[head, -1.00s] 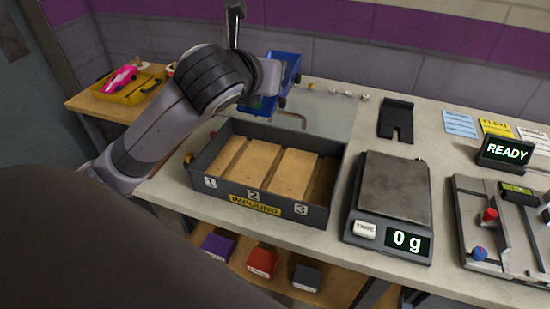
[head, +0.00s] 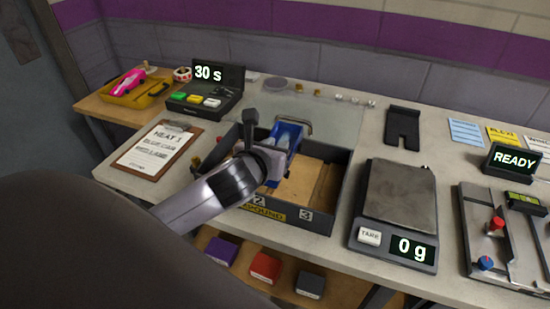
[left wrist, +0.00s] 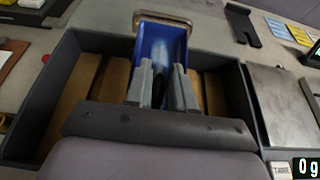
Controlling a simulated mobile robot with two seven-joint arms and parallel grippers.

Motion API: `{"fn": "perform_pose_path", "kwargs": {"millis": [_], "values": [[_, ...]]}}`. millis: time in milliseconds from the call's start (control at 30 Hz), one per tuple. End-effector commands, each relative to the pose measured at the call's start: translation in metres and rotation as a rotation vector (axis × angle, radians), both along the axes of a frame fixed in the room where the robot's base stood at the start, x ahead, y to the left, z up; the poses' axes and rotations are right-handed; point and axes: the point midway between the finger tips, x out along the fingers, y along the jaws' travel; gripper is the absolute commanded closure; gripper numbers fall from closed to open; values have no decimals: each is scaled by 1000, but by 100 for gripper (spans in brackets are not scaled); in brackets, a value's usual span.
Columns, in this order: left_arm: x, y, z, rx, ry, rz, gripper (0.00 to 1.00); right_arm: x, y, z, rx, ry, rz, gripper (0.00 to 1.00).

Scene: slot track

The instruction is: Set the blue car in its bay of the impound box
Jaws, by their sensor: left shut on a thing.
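The blue car (head: 288,135) is held in my left gripper (head: 272,156), over the middle and far part of the impound box. In the left wrist view the fingers (left wrist: 162,84) are shut on the blue car (left wrist: 160,45), whose far end reaches over the box's far wall. The dark grey impound box (head: 333,205) has a wood-coloured floor with dividing lines and bay labels on its front. Labels 2 and 3 show; my arm hides label 1 and the left bay. I cannot tell the height of the car above the floor. My right gripper is not in view.
A scale (head: 395,195) reading 0 g stands close right of the box. A clipboard (head: 157,147) and a timer box (head: 212,95) are on the left. A bent metal handle (head: 297,122) lies behind the box. A yellow tray (head: 140,92) holds a pink car.

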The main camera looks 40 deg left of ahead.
Motion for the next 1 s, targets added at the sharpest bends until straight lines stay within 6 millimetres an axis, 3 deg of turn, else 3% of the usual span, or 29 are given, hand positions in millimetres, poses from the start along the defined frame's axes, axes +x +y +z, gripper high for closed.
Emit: {"fn": "perform_pose_path", "kwargs": {"millis": [200, 1000], "values": [[0, 0, -31, 0, 3, 2, 100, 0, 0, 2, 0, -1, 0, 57], [-2, -1, -50, -1, 12, -1, 100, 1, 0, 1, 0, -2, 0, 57]]}}
